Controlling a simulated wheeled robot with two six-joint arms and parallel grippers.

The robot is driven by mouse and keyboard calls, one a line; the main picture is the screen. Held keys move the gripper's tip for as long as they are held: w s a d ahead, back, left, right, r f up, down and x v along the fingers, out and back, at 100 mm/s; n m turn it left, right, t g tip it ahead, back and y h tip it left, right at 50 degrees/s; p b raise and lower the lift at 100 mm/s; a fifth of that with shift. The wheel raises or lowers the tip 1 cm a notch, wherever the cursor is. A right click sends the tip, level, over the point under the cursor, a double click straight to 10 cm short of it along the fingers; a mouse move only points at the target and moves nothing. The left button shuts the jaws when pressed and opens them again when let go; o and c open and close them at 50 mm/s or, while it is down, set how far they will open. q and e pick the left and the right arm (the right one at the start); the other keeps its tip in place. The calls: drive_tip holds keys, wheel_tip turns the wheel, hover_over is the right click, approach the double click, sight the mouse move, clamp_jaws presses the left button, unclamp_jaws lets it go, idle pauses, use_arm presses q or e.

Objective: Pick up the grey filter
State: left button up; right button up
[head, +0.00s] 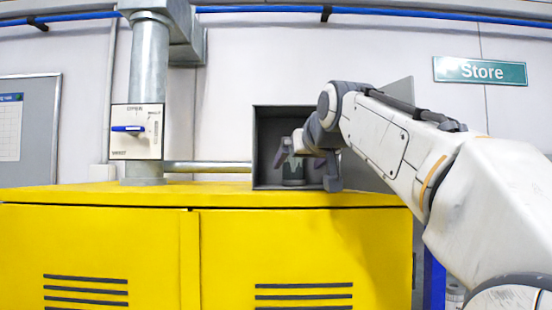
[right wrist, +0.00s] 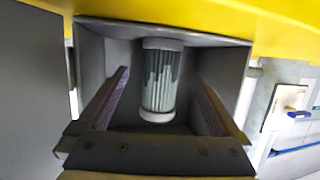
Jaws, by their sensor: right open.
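The grey filter (right wrist: 160,82) is a pleated cylinder with pale end caps. It stands inside a small open grey box (head: 258,150) on top of the yellow cabinet; in the head view the filter (head: 294,174) is partly covered by my gripper. My right gripper (head: 307,165) is open at the box's mouth. In the right wrist view, which is upside down, its two fingers point into the box, one on each side of the filter, with gaps between. My left gripper is not in view.
The yellow cabinet (head: 120,240) has slotted doors. The box's door (head: 400,95) stands open on the right, behind my arm. A metal pipe (head: 149,75) with a blue-handled switch panel (head: 136,140) rises at the left. The cabinet top left of the box is mostly clear.

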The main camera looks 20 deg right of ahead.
sight(297, 162)
drive_tip(key=x, duration=0.1)
drive_tip(key=p+x, duration=0.2)
drive_tip(key=shift+w+a+r, duration=0.1)
drive_tip(key=shift+w+r, duration=0.15)
drive_tip(key=shift+w, duration=0.1)
drive_tip(key=shift+w+f+p, duration=0.25)
drive_tip(key=shift+w+p, duration=0.05)
drive_tip(key=shift+w, duration=0.1)
drive_tip(key=c, duration=1.4)
drive_tip(key=shift+r, duration=0.1)
